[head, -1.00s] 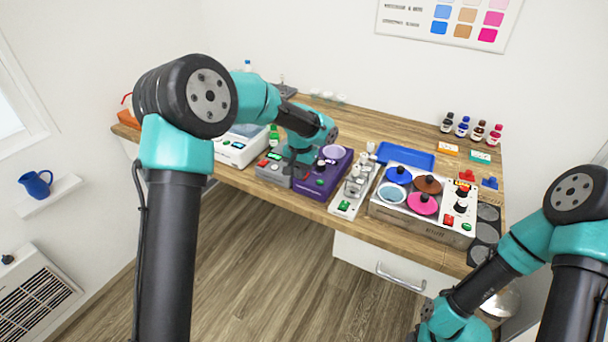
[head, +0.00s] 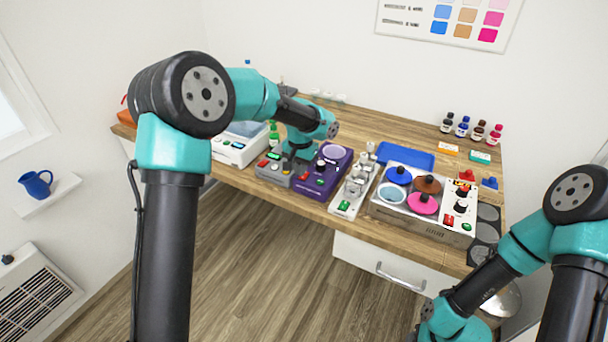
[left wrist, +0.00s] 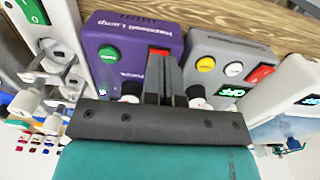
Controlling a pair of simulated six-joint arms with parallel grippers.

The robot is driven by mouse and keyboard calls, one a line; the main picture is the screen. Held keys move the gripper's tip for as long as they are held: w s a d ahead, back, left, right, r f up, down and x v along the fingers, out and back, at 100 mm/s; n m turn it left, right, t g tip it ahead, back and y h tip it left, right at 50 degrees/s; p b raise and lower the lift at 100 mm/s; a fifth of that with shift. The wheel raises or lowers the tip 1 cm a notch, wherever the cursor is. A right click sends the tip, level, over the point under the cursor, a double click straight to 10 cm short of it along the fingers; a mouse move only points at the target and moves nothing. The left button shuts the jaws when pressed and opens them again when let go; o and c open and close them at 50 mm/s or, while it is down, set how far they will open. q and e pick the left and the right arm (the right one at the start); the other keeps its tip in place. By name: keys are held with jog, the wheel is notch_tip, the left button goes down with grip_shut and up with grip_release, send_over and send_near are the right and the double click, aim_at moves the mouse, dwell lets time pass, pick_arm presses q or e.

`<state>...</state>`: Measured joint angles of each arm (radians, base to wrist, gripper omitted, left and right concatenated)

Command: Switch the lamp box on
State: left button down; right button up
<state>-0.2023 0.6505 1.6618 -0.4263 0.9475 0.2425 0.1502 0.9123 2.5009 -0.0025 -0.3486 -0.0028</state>
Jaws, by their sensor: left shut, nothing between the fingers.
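The lamp box (head: 318,189) is a purple case with a pale round plate (head: 334,153) on top, standing at the table's front edge. In the left wrist view the lamp box (left wrist: 135,40) shows a lettered top, a round green button (left wrist: 107,53) and a red switch (left wrist: 158,53) partly hidden by my fingers. A dark knob beside the fingers is partly covered. My left gripper (head: 292,172) is shut and empty. In the left wrist view its fingertips (left wrist: 163,58) overlap the red switch; I cannot tell whether they touch it. My right gripper is out of view.
A grey box (head: 272,168) with coloured buttons stands close on the lamp box's left. A white stand with metal parts (head: 350,195) is on its right, then a panel with coloured discs (head: 400,212). A blue tray (head: 420,158) lies behind.

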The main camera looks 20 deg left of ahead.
pick_arm(q)
jog(key=shift+r, duration=2.45)
